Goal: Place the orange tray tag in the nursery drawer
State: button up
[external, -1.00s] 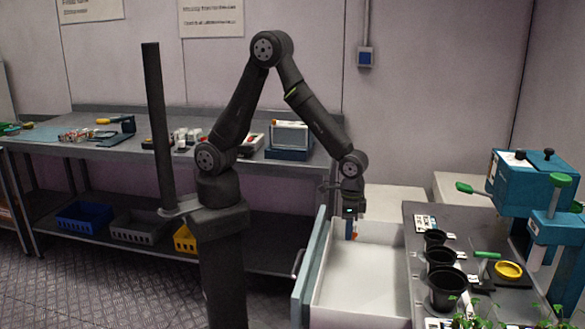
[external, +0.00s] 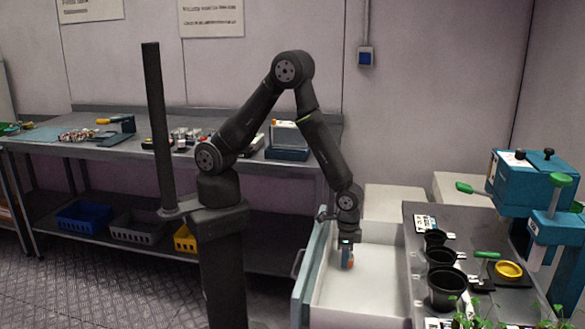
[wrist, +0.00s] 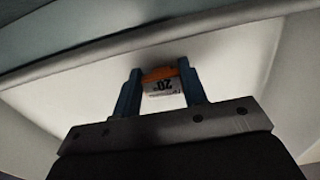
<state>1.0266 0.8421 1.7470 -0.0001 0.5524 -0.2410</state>
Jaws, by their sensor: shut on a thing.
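The orange tray tag (wrist: 162,84) is held between the two blue fingers of my gripper (wrist: 162,92) in the wrist view. Its top edge is orange and its lower part is white with dark print. In the external view my gripper (external: 347,259) points down inside the open nursery drawer (external: 362,290), near its front wall. The tag shows there only as a small orange spot at the fingertips. I cannot tell whether it touches the white drawer floor.
The drawer's blue-grey front (external: 308,272) stands close to the left of my gripper. Black pots (external: 446,290) stand on the grey bench at right, beside a blue machine (external: 530,184). The rest of the drawer floor looks empty.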

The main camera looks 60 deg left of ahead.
jog(key=o, duration=0.9)
jog(key=shift+f, duration=0.1)
jog(key=shift+o, duration=0.2)
notch_tip(320, 180, up, 12)
notch_tip(320, 180, down, 12)
jog(key=shift+f, duration=0.1)
jog(key=shift+r, duration=1.4)
